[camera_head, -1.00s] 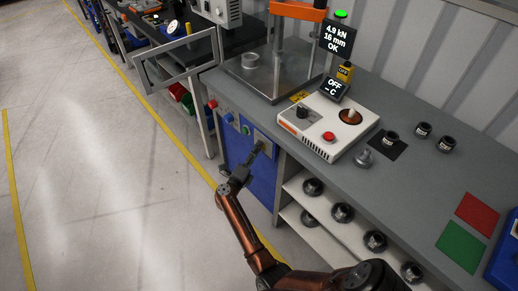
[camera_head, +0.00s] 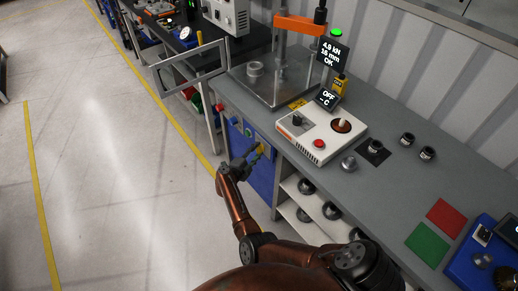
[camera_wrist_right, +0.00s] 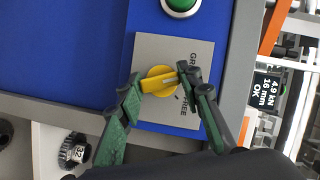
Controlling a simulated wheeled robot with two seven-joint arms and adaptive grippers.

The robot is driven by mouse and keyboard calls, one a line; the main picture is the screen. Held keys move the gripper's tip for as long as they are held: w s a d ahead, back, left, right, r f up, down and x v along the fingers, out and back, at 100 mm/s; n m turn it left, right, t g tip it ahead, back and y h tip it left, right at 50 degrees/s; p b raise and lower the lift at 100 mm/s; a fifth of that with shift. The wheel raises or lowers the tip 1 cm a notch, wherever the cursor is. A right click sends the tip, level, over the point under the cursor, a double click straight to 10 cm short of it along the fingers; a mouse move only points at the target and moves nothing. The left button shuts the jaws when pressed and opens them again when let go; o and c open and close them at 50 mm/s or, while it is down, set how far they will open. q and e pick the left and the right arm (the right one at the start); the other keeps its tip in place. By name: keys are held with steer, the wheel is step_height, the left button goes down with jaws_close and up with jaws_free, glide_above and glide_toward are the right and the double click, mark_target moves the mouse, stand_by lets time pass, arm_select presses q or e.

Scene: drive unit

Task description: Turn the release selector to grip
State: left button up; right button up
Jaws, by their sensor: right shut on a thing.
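The release selector is a yellow knob (camera_wrist_right: 158,80) on a grey plate (camera_wrist_right: 152,48) on the blue front panel. The plate carries the words FREE and one starting with GR, partly hidden by a finger. The knob's raised bar lies crosswise in the right wrist view, its right end between the two words. My right gripper (camera_wrist_right: 160,84) is shut on the knob, one green-padded finger at each end of the bar. In the head view my right gripper (camera_head: 245,162) is at the blue panel, with a bit of yellow showing at its tip. My left gripper is not in view.
A green button (camera_wrist_right: 180,4) sits beside the plate. Above the panel, the bench holds a white control box (camera_head: 322,133) and a press (camera_head: 278,75). Shelves with dark round parts (camera_head: 305,186) are right of the panel. The floor left is clear.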

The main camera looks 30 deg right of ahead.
steer(key=shift+n+g+y+p, duration=0.4)
steer(key=shift+n+g+p, duration=0.1)
steer(key=shift+n+p, duration=0.6)
steer(key=o, duration=1.2)
steer(key=shift+c, duration=0.2)
steer(key=shift+r, duration=0.15)
step_height(320, 180, up, 9)
steer(key=shift+a+r, duration=0.1)
steer(key=shift+r, duration=0.35)
